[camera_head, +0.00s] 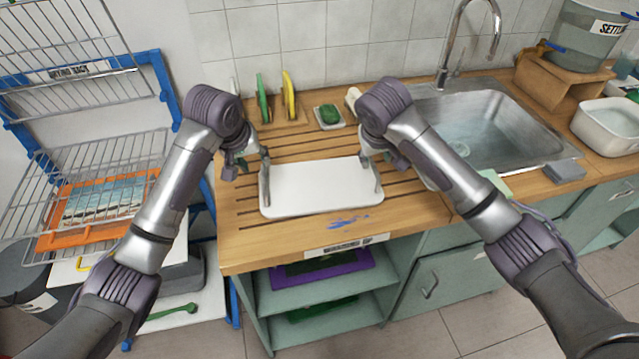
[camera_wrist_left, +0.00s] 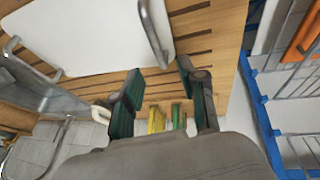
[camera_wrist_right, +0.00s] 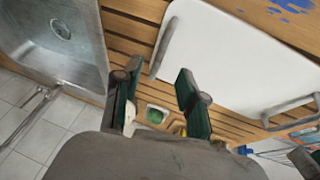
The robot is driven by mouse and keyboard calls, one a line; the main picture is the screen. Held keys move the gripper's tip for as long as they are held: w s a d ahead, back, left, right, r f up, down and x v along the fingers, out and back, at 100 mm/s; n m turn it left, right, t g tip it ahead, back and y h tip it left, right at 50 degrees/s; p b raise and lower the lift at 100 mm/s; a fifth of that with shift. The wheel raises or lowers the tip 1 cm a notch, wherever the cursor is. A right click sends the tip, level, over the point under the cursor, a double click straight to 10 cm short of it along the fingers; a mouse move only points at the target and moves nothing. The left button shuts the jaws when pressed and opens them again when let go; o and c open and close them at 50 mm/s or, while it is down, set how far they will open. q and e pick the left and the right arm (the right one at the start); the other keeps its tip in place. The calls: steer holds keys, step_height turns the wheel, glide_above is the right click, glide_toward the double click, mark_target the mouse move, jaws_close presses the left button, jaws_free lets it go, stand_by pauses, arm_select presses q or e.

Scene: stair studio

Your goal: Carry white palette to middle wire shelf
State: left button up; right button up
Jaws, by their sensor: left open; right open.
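The white palette (camera_head: 320,188) lies flat on the slatted wooden counter, with a metal handle at each short end. My left gripper (camera_head: 250,166) is open and empty at the left handle (camera_wrist_left: 154,35); in the left wrist view the handle stands ahead of its fingers. My right gripper (camera_head: 375,157) is open and empty at the right handle (camera_wrist_right: 162,48), which lies just beyond its fingertips. I cannot tell whether either touches. The wire rack (camera_head: 90,72) stands at the left, in a blue frame. A lower wire shelf (camera_head: 140,150) shows near an orange-framed picture (camera_head: 100,210).
A sink (camera_head: 470,125) with a tap lies right of the palette. Green and yellow items (camera_head: 289,95) stand upright behind it, beside a green sponge on a dish (camera_head: 329,116). Blue posts (camera_head: 163,85) edge the rack. Open shelves (camera_head: 320,285) lie below the counter.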

mark_target(263, 171)
arm_select(q)
steer(key=x, duration=0.7)
steer(key=shift+w+f, duration=0.15)
steer(key=shift+f, duration=0.15)
arm_select(e)
steer(key=x, duration=0.7)
steer(key=shift+w+f, duration=0.15)
steer(key=shift+f, duration=0.15)
arm_select(q)
steer(key=shift+d, duration=0.1)
jaws_close()
arm_select(e)
jaws_close()
arm_select(q)
steer(key=shift+r, duration=0.1)
